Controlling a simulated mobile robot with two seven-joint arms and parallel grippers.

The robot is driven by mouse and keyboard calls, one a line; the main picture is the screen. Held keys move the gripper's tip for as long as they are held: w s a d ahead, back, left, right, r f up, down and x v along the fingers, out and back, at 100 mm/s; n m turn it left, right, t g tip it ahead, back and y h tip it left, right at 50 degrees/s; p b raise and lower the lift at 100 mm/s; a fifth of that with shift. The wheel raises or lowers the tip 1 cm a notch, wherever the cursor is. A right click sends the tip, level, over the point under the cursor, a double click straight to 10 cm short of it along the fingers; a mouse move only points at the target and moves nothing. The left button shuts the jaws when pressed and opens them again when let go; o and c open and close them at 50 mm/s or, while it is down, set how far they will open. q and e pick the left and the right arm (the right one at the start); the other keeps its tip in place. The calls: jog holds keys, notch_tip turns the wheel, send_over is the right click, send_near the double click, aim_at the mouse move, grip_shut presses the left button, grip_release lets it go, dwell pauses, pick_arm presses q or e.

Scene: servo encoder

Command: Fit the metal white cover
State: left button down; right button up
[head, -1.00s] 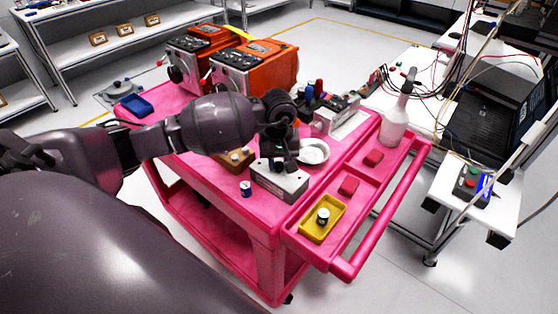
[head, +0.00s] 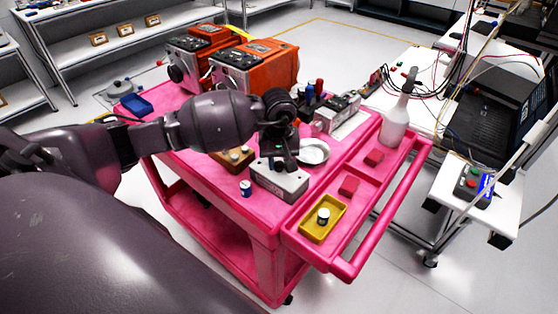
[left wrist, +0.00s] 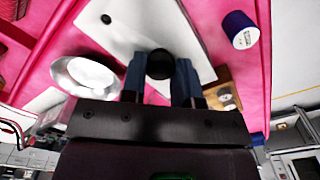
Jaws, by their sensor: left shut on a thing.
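A pale grey-white metal block (head: 279,181) with a flat top lies on the pink cart; its white top (left wrist: 118,22) also shows in the left wrist view, with small black round spots. My left gripper (head: 280,163) is over this block. In the left wrist view its two blue-grey fingers (left wrist: 161,78) are shut on a round black piece (left wrist: 160,63) that stands at the white top. I cannot tell whether this piece touches the block. The fingers hide its sides. My right gripper is not in view.
A blue cylinder (head: 246,188), a wooden block with knobs (head: 234,158) and a white round dish (head: 314,152) sit close around. Orange units (head: 266,65) stand behind. A spray bottle (head: 394,122) stands right.

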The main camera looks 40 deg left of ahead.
pick_arm(q)
jog(key=c, duration=0.8)
grip_release()
jog(key=shift+c, duration=0.4)
jog(key=shift+r+p, duration=1.5)
jog(key=shift+r, duration=2.3)
jog(key=shift+f, duration=0.1)
